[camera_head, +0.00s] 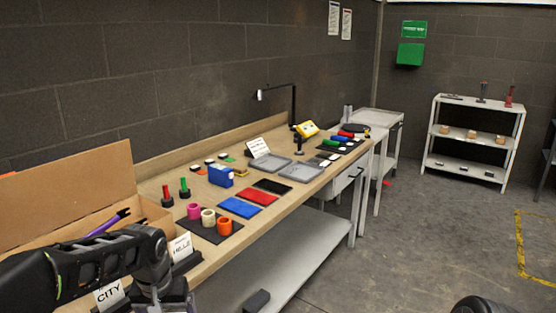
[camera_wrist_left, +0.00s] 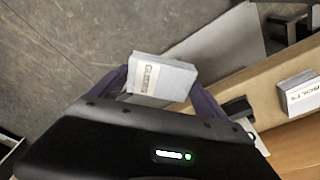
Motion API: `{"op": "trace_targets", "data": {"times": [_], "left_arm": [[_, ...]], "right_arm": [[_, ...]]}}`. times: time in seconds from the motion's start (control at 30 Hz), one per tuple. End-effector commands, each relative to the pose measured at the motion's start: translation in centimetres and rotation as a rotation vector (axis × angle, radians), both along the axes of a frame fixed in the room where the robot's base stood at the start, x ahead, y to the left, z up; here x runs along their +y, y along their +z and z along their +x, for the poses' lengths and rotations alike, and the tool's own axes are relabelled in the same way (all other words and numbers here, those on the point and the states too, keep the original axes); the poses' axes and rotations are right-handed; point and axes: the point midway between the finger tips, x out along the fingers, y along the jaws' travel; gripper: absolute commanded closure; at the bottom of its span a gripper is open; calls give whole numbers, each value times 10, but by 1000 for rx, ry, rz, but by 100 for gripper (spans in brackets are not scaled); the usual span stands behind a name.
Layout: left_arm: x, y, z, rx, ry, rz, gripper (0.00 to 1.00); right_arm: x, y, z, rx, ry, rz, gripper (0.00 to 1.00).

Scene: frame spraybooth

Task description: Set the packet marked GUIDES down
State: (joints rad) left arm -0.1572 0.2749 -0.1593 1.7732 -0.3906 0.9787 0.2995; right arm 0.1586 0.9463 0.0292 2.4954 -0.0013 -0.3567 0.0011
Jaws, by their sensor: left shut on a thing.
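The white packet marked GUIDES (camera_wrist_left: 163,78) is between the dark fingers of my left gripper (camera_wrist_left: 161,88) in the left wrist view. The gripper is shut on it and its label is readable. Grey floor and a pale surface show behind the packet, and the bench edge is to its right. In the head view my left gripper (camera_head: 168,302) is at the bottom edge, low by the front of the bench, and the packet cannot be made out clearly there. My right gripper is not in view.
A packet marked BOLTS (camera_wrist_left: 301,94) lies at the right of the wrist view.

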Motion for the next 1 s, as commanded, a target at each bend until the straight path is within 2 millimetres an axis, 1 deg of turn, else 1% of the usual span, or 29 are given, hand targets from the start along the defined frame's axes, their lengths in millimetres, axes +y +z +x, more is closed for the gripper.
{"op": "trace_targets", "data": {"times": [0.03, 0.1, 0.23, 0.33, 0.57, 0.67, 0.77, 0.87, 0.9, 1.0], "left_arm": [[-15, -13, 2, 5, -26, 1, 55], [-30, -27, 2, 3, -62, 1, 55], [-48, -41, -1, 0, -106, 1, 55], [-53, -43, -1, -1, -118, 1, 55], [-53, -42, -1, -1, -118, 0, 55], [-53, -46, -1, 0, -118, 0, 55], [-53, -64, -3, 4, -118, 4, 55], [-54, -97, -10, 8, -117, 6, 55], [-54, -112, -13, 8, -118, 8, 55], [-53, -150, -24, 8, -118, 7, 55]], "right_arm": [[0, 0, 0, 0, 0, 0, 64], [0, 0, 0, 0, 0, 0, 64], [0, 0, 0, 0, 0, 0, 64], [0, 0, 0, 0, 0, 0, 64], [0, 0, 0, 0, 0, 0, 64], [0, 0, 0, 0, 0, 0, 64], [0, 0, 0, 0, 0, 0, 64], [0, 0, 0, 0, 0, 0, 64], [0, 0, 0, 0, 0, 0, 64], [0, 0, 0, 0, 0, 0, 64]]}}
